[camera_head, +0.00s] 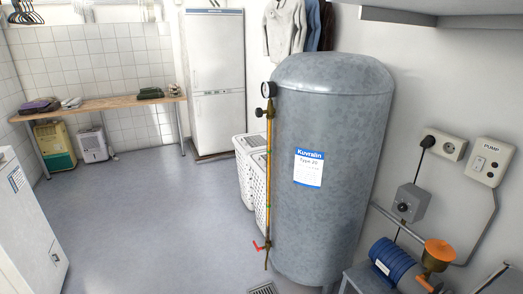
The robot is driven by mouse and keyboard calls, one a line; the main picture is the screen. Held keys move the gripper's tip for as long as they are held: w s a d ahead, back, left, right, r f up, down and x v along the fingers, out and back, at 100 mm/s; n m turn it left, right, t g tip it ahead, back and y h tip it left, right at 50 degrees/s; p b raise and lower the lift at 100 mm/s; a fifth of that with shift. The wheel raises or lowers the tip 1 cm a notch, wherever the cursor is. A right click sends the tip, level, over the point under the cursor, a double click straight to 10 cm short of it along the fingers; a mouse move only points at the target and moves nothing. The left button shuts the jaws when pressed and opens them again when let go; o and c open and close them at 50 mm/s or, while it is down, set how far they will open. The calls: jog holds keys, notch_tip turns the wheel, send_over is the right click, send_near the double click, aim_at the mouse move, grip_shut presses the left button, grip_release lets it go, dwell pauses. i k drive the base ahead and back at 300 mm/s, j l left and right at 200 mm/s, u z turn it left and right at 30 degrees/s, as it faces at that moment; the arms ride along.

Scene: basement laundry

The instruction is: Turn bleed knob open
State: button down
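A large grey pressure tank (330,170) stands at centre right with a white and blue label. A brass-coloured vertical pipe (268,185) runs down its left side. A round gauge (268,90) is at the pipe's top. Just below it a small dark knob-like fitting (260,112) sticks out to the left. A red lever (261,246) is near the pipe's foot. I cannot tell for certain which fitting is the bleed knob, nor how far any is turned. My gripper is not in view.
A blue pump (395,265) with an orange-topped part (439,250) is at the lower right, below a grey switch box (410,203) and a PUMP switch plate (490,162). White laundry baskets (247,165) stand behind the pipe. The floor (160,220) to the left is clear.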

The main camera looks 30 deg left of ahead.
aim_at(258, 111)
jog(key=i+j+u, duration=0.4)
jog(key=j, duration=0.3)
jog(key=i+j+u, duration=0.35)
jog(key=i+j, duration=0.15)
jog(key=j, duration=0.15)
jog(key=i+j+u, duration=0.4)
jog(key=i+j, duration=0.05)
jog(key=i, duration=0.1)
